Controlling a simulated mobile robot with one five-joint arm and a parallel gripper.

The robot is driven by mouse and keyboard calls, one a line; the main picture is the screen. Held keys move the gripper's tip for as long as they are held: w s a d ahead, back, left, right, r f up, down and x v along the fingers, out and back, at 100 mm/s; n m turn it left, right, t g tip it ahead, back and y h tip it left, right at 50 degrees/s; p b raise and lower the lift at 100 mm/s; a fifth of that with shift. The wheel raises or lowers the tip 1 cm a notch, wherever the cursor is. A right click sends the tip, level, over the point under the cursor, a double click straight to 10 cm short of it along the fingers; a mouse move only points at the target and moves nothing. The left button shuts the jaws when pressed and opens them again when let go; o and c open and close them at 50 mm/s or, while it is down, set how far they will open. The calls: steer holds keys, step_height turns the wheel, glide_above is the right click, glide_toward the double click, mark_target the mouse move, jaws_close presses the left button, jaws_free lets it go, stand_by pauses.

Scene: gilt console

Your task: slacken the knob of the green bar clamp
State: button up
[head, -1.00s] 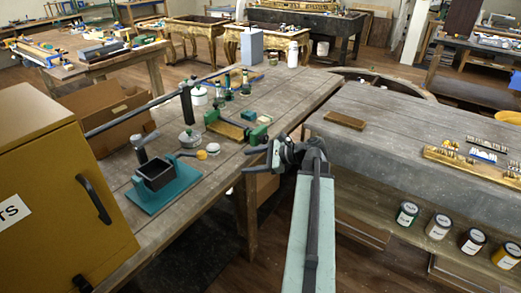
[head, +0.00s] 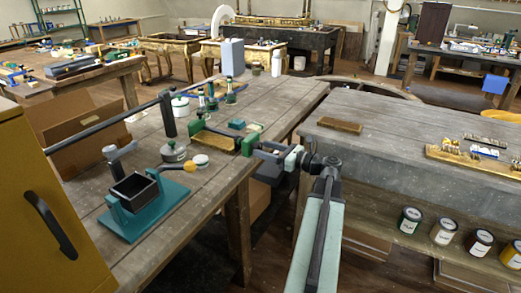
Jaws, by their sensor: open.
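The green bar clamp lies on the wooden bench at the middle left, its near green jaw (head: 249,146) at the bench's right edge and its far green jaw (head: 197,115) further back. A flat gilt-brown piece (head: 215,139) sits between the jaws. My gripper (head: 264,152) comes in from the right, level with the near jaw and very close to it. The gripper is open, its dark fingers pointing left at the clamp. The clamp's knob cannot be made out; the fingers cover that spot. Whether they touch the clamp is unclear.
A teal-based black box (head: 135,190) stands front left on the bench. Near the clamp are a grey-green pot (head: 174,152), several bottles and a small teal box (head: 237,124). A yellow cabinet (head: 30,190) fills the left edge. A grey-topped table (head: 400,150) stands right, beyond a gap.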

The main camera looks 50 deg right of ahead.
steer(key=shift+w+a, duration=0.2)
steer(key=shift+w, duration=0.45)
steer(key=c, duration=1.2)
steer(key=shift+a, duration=0.1)
jaws_close()
